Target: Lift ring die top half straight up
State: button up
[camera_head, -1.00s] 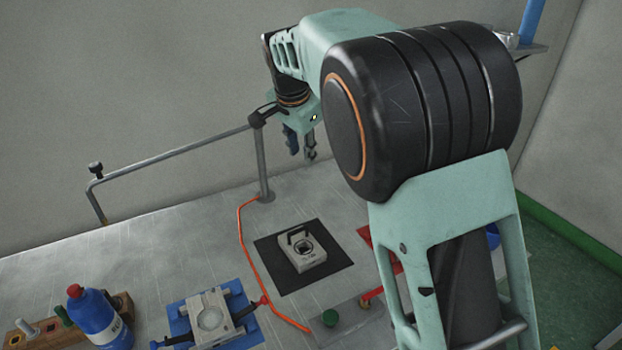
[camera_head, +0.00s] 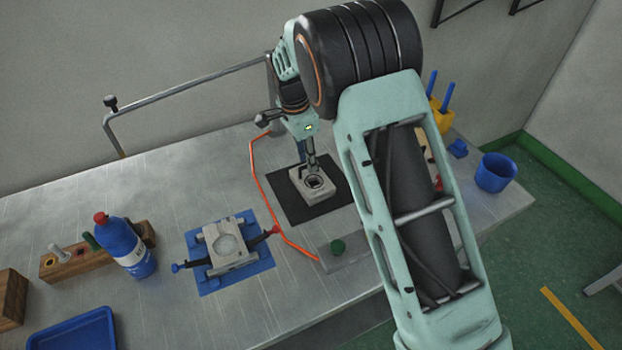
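The ring die (camera_head: 320,194) is a pale grey block with a round opening in its top face. It sits on a black square mat (camera_head: 290,206) near the back of the metal table. Its black handle is hidden by my gripper. My gripper (camera_head: 309,171) points down, with its fingertips right at the top of the die near the handle's place. I cannot tell whether the fingers are closed on the handle. The seam between the die halves is too small to make out.
Left of the mat, a clamped grey mould (camera_head: 229,262) stands on a blue mat (camera_head: 218,286). An orange hose (camera_head: 262,189) runs between them. A blue bottle (camera_head: 128,252), wooden rack (camera_head: 70,262) and blue tray (camera_head: 75,333) are further left. A blue bucket (camera_head: 496,172) is at right.

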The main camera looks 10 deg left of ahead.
aim_at(312, 177)
jog(key=shift+w+d+f, duration=0.1)
jog(key=shift+w+f, duration=0.05)
jog(key=shift+f, duration=0.65)
jog(key=shift+w+d+f, duration=0.1)
jog(key=shift+f, duration=0.65)
jog(key=shift+c, duration=0.5)
grip_shut()
jog(key=shift+r, duration=0.1)
